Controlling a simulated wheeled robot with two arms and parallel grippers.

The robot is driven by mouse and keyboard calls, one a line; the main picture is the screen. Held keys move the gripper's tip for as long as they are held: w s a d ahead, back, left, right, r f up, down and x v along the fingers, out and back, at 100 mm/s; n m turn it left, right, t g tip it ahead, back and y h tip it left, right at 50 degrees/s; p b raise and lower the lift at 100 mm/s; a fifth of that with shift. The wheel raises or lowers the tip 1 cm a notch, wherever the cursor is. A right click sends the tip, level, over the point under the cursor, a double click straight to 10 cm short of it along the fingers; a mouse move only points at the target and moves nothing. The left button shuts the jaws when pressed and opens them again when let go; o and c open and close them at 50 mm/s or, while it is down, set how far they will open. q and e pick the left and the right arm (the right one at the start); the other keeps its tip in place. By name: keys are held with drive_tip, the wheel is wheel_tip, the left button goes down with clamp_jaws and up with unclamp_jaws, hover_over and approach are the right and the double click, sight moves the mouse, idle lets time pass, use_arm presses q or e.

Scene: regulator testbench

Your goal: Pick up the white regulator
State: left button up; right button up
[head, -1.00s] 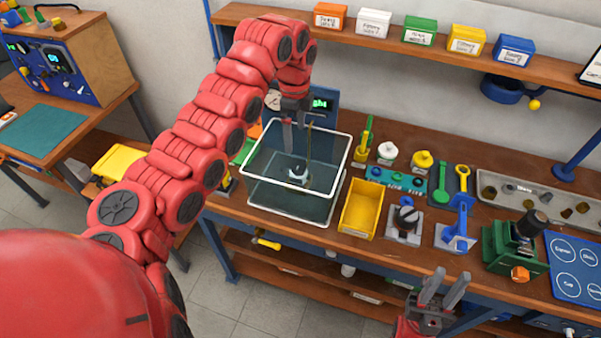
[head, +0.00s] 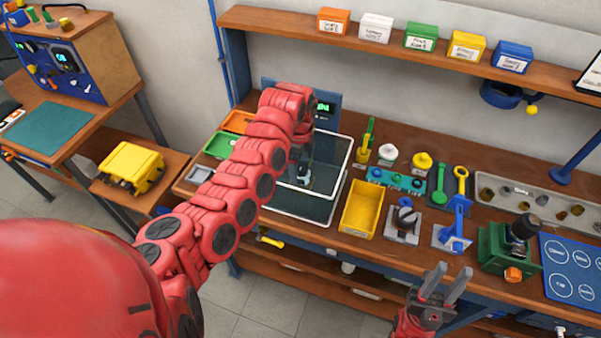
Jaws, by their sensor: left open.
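A small white and dark regulator (head: 304,176) sits inside the clear water tank (head: 335,206), which has a white rim. My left gripper (head: 301,160) points down into the tank, just above or beside the regulator. Its fingers are mostly hidden by my own arm, and I cannot tell whether they touch it. My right gripper (head: 447,284) is open and empty, in front of the bench edge at the lower right.
A yellow bin (head: 361,208) stands right of the tank. A shelf (head: 390,42) with labelled boxes runs above the back of the bench.

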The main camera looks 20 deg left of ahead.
use_arm(q)
wheel_tip(320, 180, down, 3)
drive_tip(key=shift+w+d+f+p, duration=0.1)
drive_tip(key=shift+d+f+p, duration=0.05)
drive_tip(key=shift+p, duration=0.65)
drive_tip(key=shift+f, duration=0.4)
clamp_jaws()
